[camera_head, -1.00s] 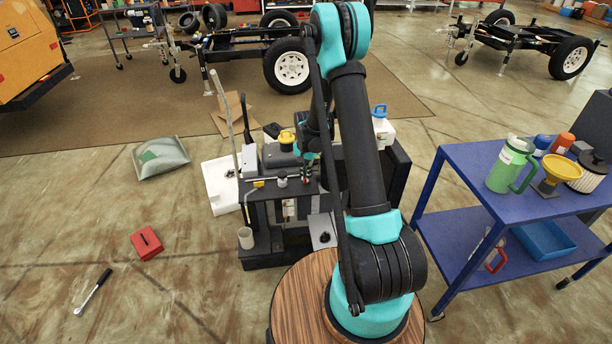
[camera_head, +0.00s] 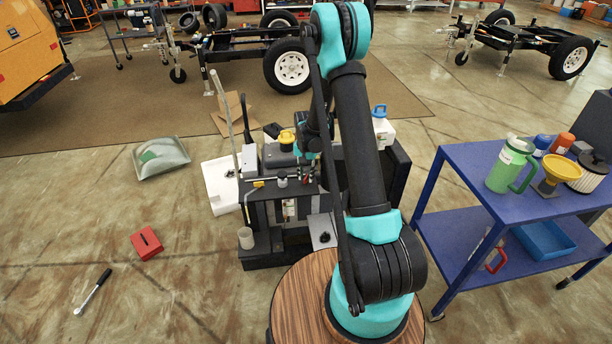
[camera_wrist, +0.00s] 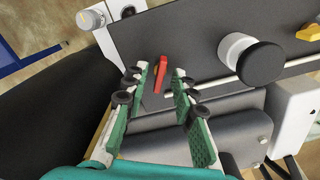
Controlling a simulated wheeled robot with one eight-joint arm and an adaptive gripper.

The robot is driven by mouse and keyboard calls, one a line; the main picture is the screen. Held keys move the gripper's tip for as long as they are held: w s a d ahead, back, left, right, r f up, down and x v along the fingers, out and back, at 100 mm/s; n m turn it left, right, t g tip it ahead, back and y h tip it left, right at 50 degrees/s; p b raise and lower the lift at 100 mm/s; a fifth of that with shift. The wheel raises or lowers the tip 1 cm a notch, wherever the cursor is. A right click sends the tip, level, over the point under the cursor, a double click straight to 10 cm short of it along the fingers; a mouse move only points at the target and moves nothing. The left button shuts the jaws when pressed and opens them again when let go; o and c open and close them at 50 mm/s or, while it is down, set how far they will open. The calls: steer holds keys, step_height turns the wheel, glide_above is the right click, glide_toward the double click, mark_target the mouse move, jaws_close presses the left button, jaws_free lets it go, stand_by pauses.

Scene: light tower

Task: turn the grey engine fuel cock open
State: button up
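A red lever (camera_wrist: 161,74), which looks like the fuel cock handle, stands on a dark grey panel (camera_wrist: 195,45) in the wrist view. My gripper (camera_wrist: 162,70) is open, with one finger on each side of the lever and visible gaps between. The lever's lower end is near a thin pale rod. In the head view, the grey and black engine unit (camera_head: 262,212) stands behind my round wooden-topped base, and my arm hides part of it. The gripper is small and partly hidden there, close above the unit's top.
In the wrist view, a black-capped white knob (camera_wrist: 260,62) is right of the gripper, with a yellow part (camera_wrist: 308,33) beyond. A white fitting (camera_wrist: 92,18) is upper left. In the head view, a blue cart (camera_head: 465,165) stands right; a red box (camera_head: 146,243) lies left.

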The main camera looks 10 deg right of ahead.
mark_target(306, 177)
step_height(306, 177, up, 12)
stand_by(0.8)
